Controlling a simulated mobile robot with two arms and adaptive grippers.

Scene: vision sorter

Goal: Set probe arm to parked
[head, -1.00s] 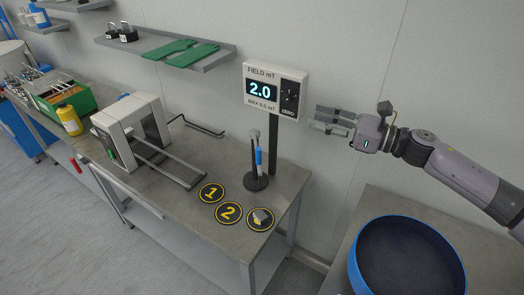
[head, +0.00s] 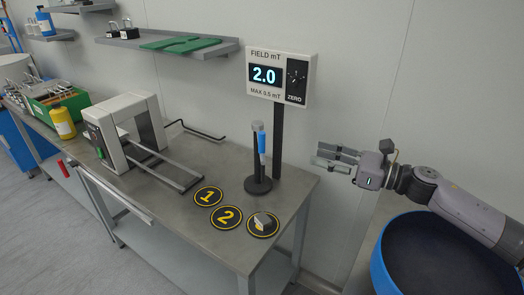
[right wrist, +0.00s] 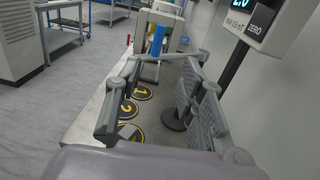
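A small stand with a round black base (head: 258,187) is upright on the bench, carrying a blue probe-like handle (head: 262,142) under a grey top. I cannot tell for certain which part is the probe arm. A meter (head: 280,75) on a black post behind it reads 2.0, labelled FIELD mT, MAX 0.5 mT, with a ZERO dial. My right gripper (head: 320,156) is open and empty, to the right of the stand and apart from it. In the right wrist view its fingers (right wrist: 150,85) are spread, with the stand's base (right wrist: 174,121) beyond them. My left gripper is not in view.
A white gate-shaped unit (head: 128,128) with rails stands left on the bench (head: 180,215), a bent dark rod (head: 200,130) behind it. Discs 1 (head: 208,196) and 2 (head: 226,217) lie in front, beside a disc holding a grey block (head: 263,220). A blue round bin (head: 385,265) is lower right.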

